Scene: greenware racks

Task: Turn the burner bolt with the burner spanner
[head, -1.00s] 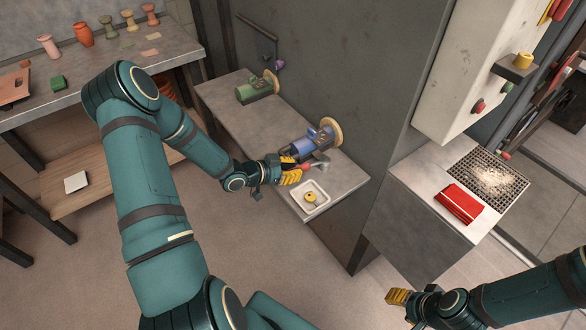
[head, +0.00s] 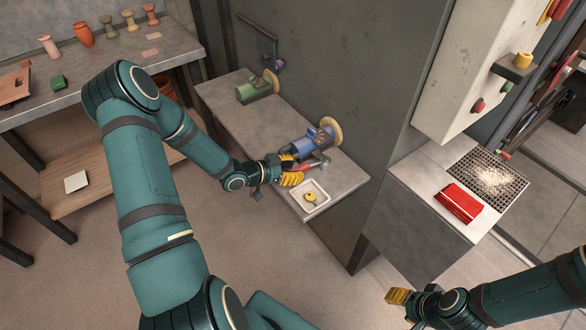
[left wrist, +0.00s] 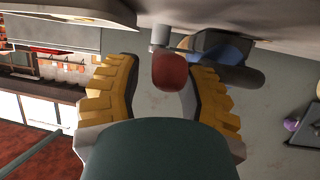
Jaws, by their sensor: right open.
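The burner spanner (head: 311,166) has a red handle and a grey head. It is at the blue burner (head: 308,143), near the front end of the grey bench. My left gripper (head: 292,174) is at the handle. In the left wrist view its yellow fingers (left wrist: 160,90) stand apart on either side of the red handle end (left wrist: 170,71), with a gap on the left side and little or none on the right. The burner bolt is hidden or too small to make out. My right gripper (head: 395,297) is open and empty at lower right, away from the bench.
A white tray (head: 323,204) with a yellow item (head: 310,198) lies just in front of my left gripper. A green burner (head: 257,88) sits further back on the bench (head: 235,115). A grey wall stands behind. A red cloth (head: 458,203) lies on the right-hand block.

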